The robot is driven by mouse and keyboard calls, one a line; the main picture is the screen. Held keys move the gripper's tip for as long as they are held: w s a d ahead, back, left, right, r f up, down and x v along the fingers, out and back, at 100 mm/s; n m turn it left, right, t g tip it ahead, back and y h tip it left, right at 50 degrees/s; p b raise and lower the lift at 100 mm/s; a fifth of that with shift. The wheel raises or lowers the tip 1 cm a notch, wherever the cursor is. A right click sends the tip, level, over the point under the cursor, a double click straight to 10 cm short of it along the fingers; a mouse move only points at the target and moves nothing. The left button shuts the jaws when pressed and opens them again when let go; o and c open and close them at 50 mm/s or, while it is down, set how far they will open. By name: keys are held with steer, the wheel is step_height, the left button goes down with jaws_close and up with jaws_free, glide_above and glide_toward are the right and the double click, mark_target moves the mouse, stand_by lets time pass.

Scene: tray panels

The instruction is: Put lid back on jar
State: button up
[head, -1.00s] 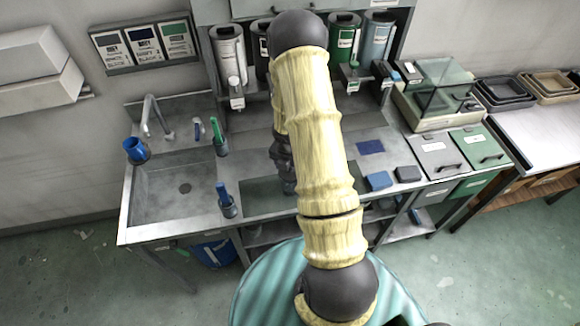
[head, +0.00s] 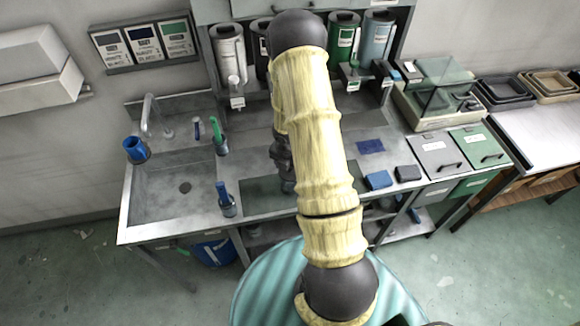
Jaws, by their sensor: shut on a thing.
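My arm comes up from the bottom and bends over the bench, covering its middle. Only part of my dark gripper (head: 287,186) shows, low at the left edge of the arm above the dark green mat (head: 262,197). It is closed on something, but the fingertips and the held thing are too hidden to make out. I cannot pick out a jar or its lid; the arm may cover them.
A sink (head: 180,190) lies left, with a blue cup (head: 136,149) and brushes around it. Canisters (head: 343,40) hang at the back. Blue (head: 379,180) and dark (head: 408,173) blocks lie right of the arm. A glass-covered box (head: 430,100) and bins (head: 437,155) stand farther right.

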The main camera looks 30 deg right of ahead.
stand_by(0.4)
steer(key=o, duration=1.1)
steer(key=shift+c, duration=0.2)
steer(key=shift+o, duration=0.6)
steer(key=shift+r+p, duration=3.5)
jaws_close()
steer(key=shift+f+b, duration=1.95)
steer(key=shift+f, duration=0.35)
steer(key=shift+r, duration=0.15)
